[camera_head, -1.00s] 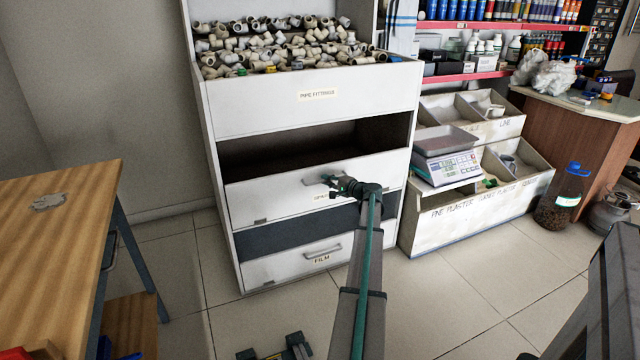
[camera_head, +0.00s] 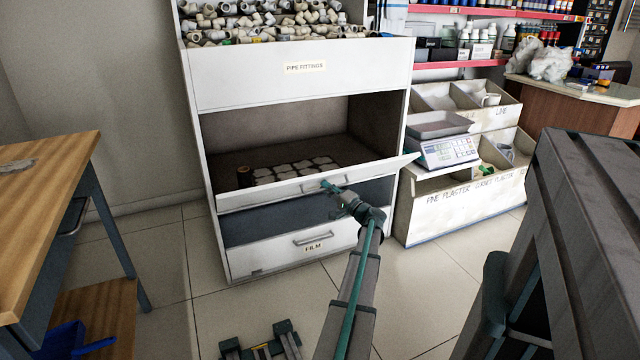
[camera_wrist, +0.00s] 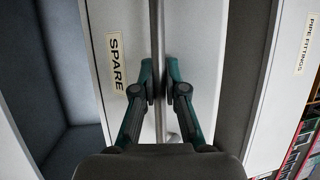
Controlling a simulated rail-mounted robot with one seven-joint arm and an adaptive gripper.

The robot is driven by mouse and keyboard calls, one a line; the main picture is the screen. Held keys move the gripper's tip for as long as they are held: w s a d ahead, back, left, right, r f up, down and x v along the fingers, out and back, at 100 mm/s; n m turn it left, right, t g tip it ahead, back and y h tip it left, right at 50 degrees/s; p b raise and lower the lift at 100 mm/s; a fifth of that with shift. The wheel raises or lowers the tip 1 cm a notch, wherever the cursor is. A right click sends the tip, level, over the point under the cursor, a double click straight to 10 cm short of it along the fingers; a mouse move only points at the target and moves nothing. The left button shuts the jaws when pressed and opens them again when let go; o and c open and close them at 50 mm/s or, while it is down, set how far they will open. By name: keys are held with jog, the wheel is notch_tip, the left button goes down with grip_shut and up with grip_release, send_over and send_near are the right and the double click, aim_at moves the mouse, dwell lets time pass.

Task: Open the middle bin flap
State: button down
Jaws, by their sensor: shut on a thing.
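The middle bin flap (camera_head: 270,192) of the white cabinet is tilted outward and down. My gripper (camera_head: 326,185) is at the flap's bar handle. In the wrist view my gripper (camera_wrist: 160,92) has its fingers closed on either side of the metal handle (camera_wrist: 158,40). The flap's "SPARE" label (camera_wrist: 116,62) shows beside the handle there.
The lower "FILM" flap (camera_head: 290,252) is below, and the pipe fittings bin (camera_head: 270,20) is on top. A wooden table (camera_head: 40,200) stands at left. A scale (camera_head: 445,145) and plaster bins (camera_head: 455,205) stand at right. Tiled floor in front is partly clear.

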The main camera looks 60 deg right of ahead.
jog(key=shift+s+a+f+b, duration=0.15)
jog(key=shift+s+a+f, duration=0.15)
jog(key=shift+f, duration=0.3)
jog(key=shift+s+a+f+b, duration=0.15)
jog(key=shift+s+a+f, duration=0.1)
jog(key=shift+f, duration=0.35)
jog(key=c, duration=1.2)
grip_release()
jog(key=shift+d, duration=0.1)
jog(key=shift+s, duration=0.1)
jog(key=v, duration=1.2)
